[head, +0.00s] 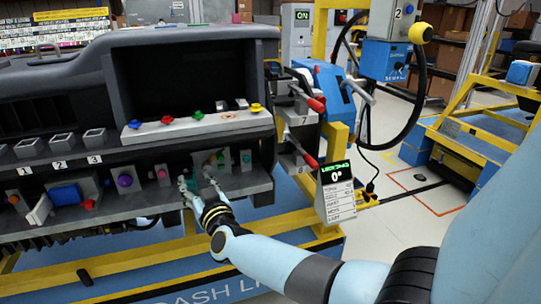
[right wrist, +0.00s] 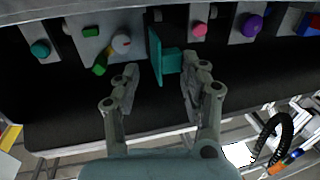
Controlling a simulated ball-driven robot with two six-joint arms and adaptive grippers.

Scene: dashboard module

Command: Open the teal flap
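The teal flap (right wrist: 155,55) shows in the right wrist view as a thin upright plate on the dashboard's lower panel. A blocky teal tab (right wrist: 172,61) sticks out from its side. My right gripper (right wrist: 158,88) is open, with its fingertips apart near the tab and nothing visibly gripped. Whether a finger touches the tab I cannot tell. In the head view my right gripper (head: 200,182) is at the front of the lower panel, and the flap is largely hidden there. My left gripper is out of view.
A pink knob (right wrist: 199,29), a purple knob (right wrist: 252,25), a white knob (right wrist: 121,43) and green parts (right wrist: 100,64) sit close around the flap. The dashboard's lower ledge (head: 130,201) runs below. Red-handled levers (head: 307,158) stand to the right in the head view.

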